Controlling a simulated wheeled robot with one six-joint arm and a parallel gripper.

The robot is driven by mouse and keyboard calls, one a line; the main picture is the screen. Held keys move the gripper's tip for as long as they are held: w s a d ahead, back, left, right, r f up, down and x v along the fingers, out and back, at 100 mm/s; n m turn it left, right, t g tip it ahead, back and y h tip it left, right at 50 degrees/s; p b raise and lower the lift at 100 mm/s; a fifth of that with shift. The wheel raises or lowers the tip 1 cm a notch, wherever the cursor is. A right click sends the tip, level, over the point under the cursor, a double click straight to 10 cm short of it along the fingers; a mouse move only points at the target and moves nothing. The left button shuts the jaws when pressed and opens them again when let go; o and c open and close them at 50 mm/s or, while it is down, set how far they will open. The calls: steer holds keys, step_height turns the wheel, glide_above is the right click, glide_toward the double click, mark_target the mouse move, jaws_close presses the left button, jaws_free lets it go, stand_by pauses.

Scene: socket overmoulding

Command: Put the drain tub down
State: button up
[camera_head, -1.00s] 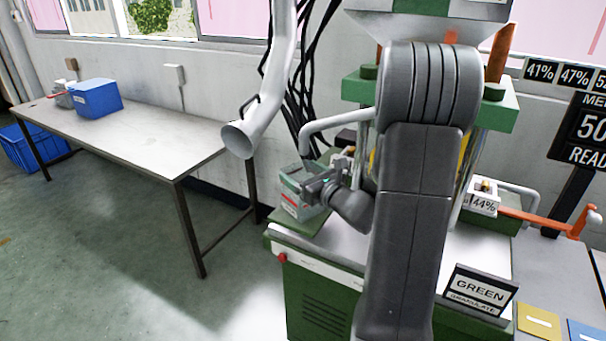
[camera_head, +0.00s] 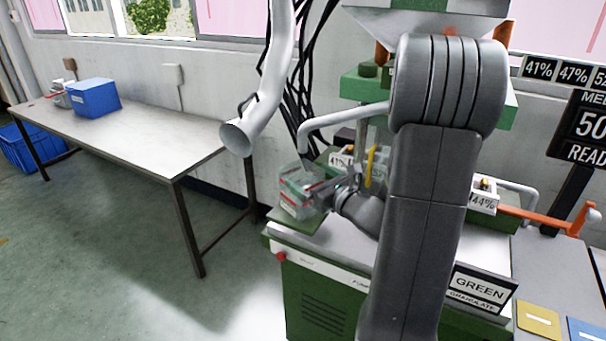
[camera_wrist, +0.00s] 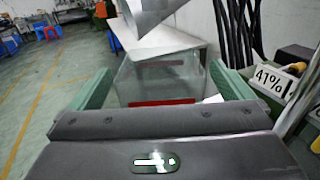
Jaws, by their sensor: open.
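The drain tub (camera_head: 294,207) is a clear, see-through box with a red stripe. It sits on the green left end of the machine bench in the head view. In the wrist view the tub (camera_wrist: 162,84) shows straight ahead, between the two green fingers. My gripper (camera_head: 316,188) is open at the tub's right side in the head view. In the wrist view my gripper (camera_wrist: 158,90) has its fingers spread wide, one on each side of the tub. The tub's underside is hidden, so I cannot tell exactly how it rests.
A grey pipe (camera_head: 262,100) hangs just behind the tub. A long table (camera_head: 150,145) at the left carries a blue bin (camera_head: 95,98). A label box reading 41% (camera_wrist: 280,80) stands close on the right in the wrist view. The table's middle is clear.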

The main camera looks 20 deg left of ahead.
steer(key=v, duration=0.7)
steer(key=shift+s+d+b, duration=0.15)
steer(key=shift+d+b, duration=0.2)
